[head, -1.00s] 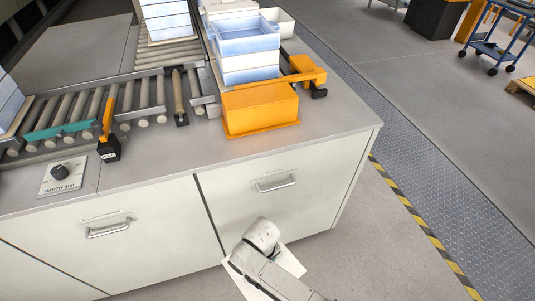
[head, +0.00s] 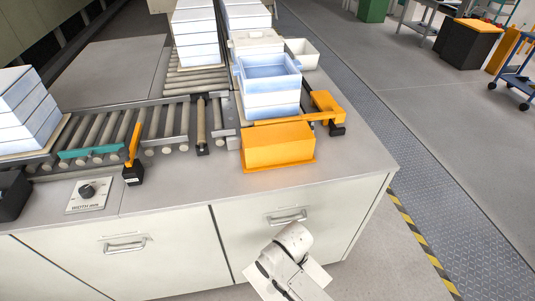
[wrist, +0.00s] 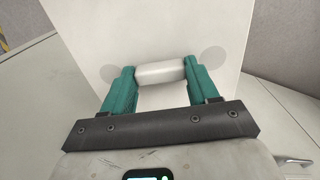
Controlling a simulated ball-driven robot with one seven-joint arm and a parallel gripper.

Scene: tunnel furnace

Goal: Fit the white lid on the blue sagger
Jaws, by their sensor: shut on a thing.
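The blue sagger (head: 270,86) is a pale blue open-topped box at the top of a short stack on the bench, behind the orange block. The white lid (head: 318,274) is a flat plate, low in front of the bench drawers and partly hidden by my arm. In the wrist view the lid (wrist: 150,32) fills the upper middle. My gripper (wrist: 160,80) has its two green fingers shut on the lid's white bar handle (wrist: 160,71). The lid is apart from the sagger. My fingertips are hidden in the head view.
An orange block (head: 278,147) stands in front of the sagger, and an orange clamp-like device (head: 327,106) to its right. Other stacks (head: 195,35) sit on the roller conveyor (head: 170,128). A width dial (head: 88,192) lies at left. The bench's front right top is clear.

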